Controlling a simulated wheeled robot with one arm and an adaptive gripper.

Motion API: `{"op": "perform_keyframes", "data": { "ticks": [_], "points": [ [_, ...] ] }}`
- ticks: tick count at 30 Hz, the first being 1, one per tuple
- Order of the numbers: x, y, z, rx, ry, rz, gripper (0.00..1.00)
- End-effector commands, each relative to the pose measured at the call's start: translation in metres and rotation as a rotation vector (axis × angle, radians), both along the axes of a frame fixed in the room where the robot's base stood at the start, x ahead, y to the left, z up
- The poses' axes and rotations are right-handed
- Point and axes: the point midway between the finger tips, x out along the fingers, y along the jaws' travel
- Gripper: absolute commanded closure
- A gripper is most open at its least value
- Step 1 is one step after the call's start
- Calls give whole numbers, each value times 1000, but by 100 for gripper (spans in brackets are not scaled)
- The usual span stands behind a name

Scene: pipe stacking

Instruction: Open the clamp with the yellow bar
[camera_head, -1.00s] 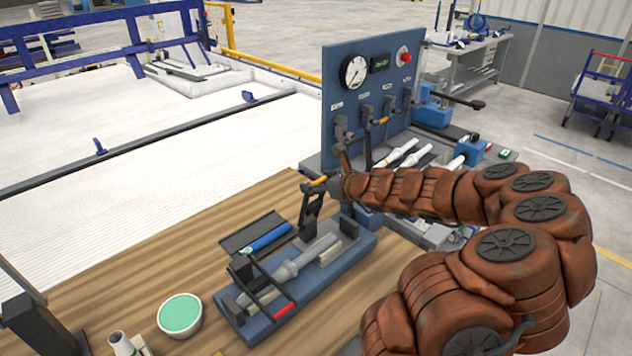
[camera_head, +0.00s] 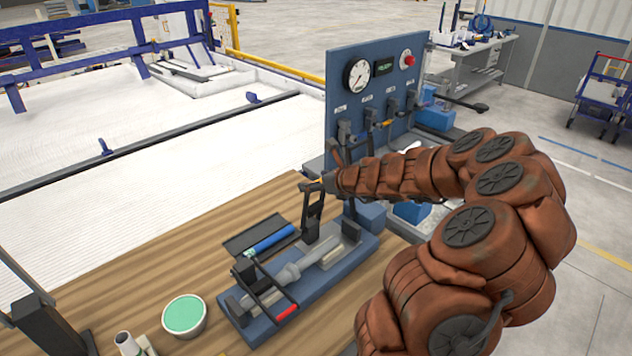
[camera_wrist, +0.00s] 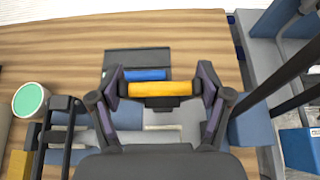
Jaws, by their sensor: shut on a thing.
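My gripper (camera_wrist: 158,92) is shut on the yellow bar (camera_wrist: 158,89), with one finger at each end of it in the wrist view. In the head view my gripper (camera_head: 316,186) is at the top of the dark clamp handle (camera_head: 312,212), which stands up from the far part of the blue fixture (camera_head: 262,325); the bar is mostly hidden there. A grey pipe (camera_head: 290,272) lies along the fixture. A second clamp with a red bar (camera_head: 287,312) is lowered across the near part of the pipe.
A dark tray with a blue cylinder (camera_head: 270,240) lies beyond the fixture. A bowl with green contents (camera_head: 184,314) stands to its left on the wooden table (camera_head: 130,275). A blue gauge panel (camera_head: 340,90) with levers rises behind my gripper.

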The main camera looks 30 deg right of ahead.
Motion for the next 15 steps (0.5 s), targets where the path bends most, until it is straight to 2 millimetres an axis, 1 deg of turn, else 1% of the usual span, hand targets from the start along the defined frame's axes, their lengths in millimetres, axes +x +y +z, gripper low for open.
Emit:
{"op": "perform_keyframes", "data": {
  "ticks": [4, 5, 9, 15],
  "points": [
    [1, 1, 2, 2, -4, 3, 85],
    [1, 1, 2, 2, -4, 3, 20],
    [0, 0, 1, 1, -3, 1, 6],
    [0, -1, 1, 0, -2, 0, 6]
  ]
}}
